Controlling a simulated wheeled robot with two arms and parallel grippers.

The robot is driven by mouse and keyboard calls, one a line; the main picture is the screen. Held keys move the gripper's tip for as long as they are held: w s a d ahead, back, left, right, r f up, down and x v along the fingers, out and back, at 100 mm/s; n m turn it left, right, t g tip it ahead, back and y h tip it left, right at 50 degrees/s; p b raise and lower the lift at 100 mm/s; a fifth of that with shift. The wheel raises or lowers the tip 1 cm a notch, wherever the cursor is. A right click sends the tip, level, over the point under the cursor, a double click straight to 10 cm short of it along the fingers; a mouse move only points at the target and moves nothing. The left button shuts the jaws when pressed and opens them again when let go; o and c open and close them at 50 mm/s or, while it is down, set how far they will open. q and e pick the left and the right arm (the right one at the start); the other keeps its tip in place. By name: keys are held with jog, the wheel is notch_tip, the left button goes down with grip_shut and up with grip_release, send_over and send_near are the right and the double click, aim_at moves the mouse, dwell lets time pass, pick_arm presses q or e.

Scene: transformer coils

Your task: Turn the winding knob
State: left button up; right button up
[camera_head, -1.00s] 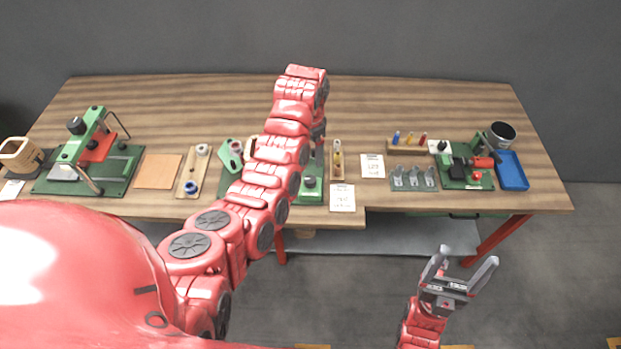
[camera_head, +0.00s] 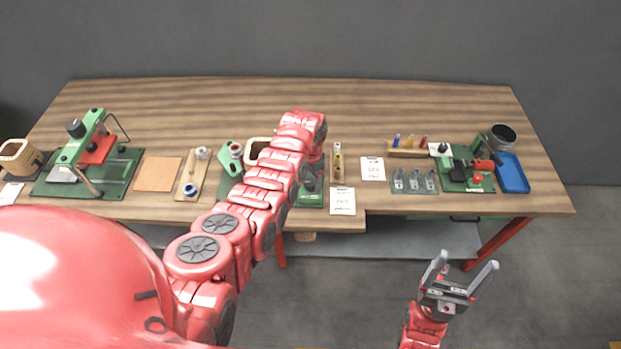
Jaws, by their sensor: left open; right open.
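The middle winding device is mostly hidden behind my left arm. Its green base (camera_head: 311,201) shows below and right of the arm, and a wooden coil form (camera_head: 258,150) shows to the left. I cannot make out the winding knob clearly. My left arm reaches over the middle of the table, its wrist above the device. The arm hides the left gripper, so I cannot see whether it touches anything. My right gripper (camera_head: 464,276) is open and empty, in front of the table and below its front edge.
A green press (camera_head: 95,155) stands at left. A wooden stand (camera_head: 191,174) with spools, white cards (camera_head: 372,168), a grey clip rack (camera_head: 414,182), a green tool with a red handle (camera_head: 468,172) and a blue tray (camera_head: 511,173) line the front. The table's back half is clear.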

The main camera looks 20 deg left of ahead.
pick_arm(q)
grip_shut()
jog(key=shift+f+b, duration=0.2)
jog(key=shift+b, duration=0.3)
jog(key=shift+w+n+b, duration=0.1)
jog(key=shift+n+b, duration=0.8)
jog(key=shift+r+n, duration=0.15)
jog(key=shift+n, duration=0.15)
